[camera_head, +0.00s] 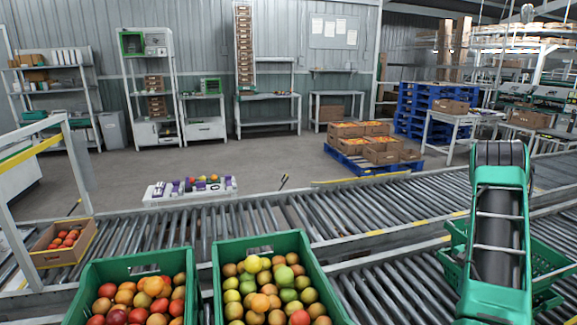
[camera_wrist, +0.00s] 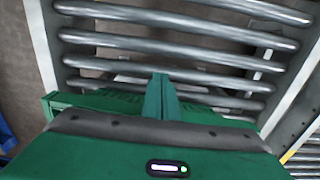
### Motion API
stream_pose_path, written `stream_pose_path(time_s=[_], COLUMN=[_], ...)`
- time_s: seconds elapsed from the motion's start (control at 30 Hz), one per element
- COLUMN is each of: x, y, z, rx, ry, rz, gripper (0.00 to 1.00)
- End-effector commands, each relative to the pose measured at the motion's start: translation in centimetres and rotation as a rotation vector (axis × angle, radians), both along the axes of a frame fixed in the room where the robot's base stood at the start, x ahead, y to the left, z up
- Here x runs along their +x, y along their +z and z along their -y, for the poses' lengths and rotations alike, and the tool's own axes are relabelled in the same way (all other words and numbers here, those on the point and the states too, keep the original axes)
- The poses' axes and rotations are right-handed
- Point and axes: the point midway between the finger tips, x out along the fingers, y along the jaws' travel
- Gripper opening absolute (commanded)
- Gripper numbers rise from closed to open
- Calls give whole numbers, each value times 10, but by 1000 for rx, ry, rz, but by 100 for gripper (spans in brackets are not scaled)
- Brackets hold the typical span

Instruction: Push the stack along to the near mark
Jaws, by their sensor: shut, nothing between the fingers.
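Green slotted crates, which look like the stack (camera_head: 547,262), sit on the roller conveyor at the right in the head view. My arm covers their middle, so their height and contents are unclear. In the wrist view my gripper (camera_wrist: 162,92) is shut and empty, its green fingers together over bare metal rollers. Green slotted edges, probably of a crate (camera_wrist: 215,101), show beside the fingers. I cannot tell whether the fingers touch it. My gripper is hidden in the head view. Yellow strips (camera_head: 459,213) lie along the conveyor rails; I cannot tell which is the near mark.
Two green crates of mixed fruit (camera_head: 130,270) (camera_head: 225,258) stand in front. A cardboard box of tomatoes (camera_head: 76,254) is at the left. Bare rollers (camera_head: 375,213) run across the middle. Blue pallets (camera_head: 425,106) and loaded cartons (camera_head: 383,158) stand on the floor beyond.

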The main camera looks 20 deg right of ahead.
Motion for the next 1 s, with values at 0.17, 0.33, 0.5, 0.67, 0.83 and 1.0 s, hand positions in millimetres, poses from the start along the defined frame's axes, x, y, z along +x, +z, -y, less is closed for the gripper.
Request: stream_pose_path(time_s=[0.17,0.33,0.5,0.67,0.83,1.0], x=[0,-1,0,0,-1,-1], y=[0,0,0,0,0,0], z=[15,27,30,30,35,50], rx=[0,1,1,1,0,0], ry=[0,1,1,1,0,-1], rz=[0,-1,0,0,0,0], gripper=[0,0,0,0,0,0])
